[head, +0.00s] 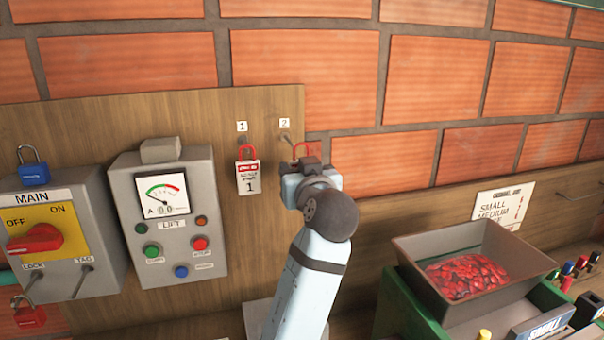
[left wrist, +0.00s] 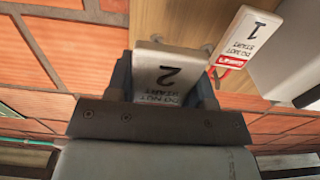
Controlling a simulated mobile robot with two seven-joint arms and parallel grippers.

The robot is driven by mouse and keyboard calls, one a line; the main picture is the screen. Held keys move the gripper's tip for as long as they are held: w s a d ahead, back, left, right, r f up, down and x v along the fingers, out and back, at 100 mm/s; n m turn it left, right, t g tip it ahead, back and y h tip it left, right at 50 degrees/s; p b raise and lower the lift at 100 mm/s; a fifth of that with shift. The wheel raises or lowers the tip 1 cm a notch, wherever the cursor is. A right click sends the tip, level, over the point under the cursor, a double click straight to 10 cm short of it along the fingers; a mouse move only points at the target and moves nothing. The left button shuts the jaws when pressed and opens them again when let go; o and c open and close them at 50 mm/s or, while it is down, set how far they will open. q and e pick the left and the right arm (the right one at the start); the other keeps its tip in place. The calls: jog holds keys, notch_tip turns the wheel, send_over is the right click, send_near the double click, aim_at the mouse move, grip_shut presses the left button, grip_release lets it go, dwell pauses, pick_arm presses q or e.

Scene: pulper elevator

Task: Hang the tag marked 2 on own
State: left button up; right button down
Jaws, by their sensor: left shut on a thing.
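My left gripper (head: 304,170) is shut on the tag marked 2, in front of the wooden board. In the left wrist view the white tag 2 (left wrist: 168,75) sits between the jaws, its number upside down. In the head view the tag's body is hidden behind the gripper; its red loop (head: 302,150) shows just above. The peg under the label 2 (head: 287,138) is close to that loop; I cannot tell whether they touch. Tag 1 (head: 249,178) hangs under label 1 to the left; it also shows in the left wrist view (left wrist: 250,38).
The MAIN switch box (head: 100,245) has pegs marked LOCK and TAG. A blue padlock (head: 34,174) and a red padlock (head: 29,317) are at the left. The LIFT panel (head: 205,255) stands beside it. A tray (head: 412,272) of red pieces is at right.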

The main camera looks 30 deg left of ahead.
pick_arm(q)
jog(key=shift+f+b+x, duration=0.1)
jog(key=shift+f+x, duration=0.15)
jog(key=shift+x, duration=0.8)
jog(key=shift+f+b+x, duration=0.1)
jog(key=shift+f+x, duration=0.15)
jog(key=shift+x, duration=0.8)
jog(key=shift+f+b+x, duration=0.1)
jog(key=shift+f+x, duration=0.15)
jog(key=shift+x, duration=0.8)
jog(key=o, duration=1)
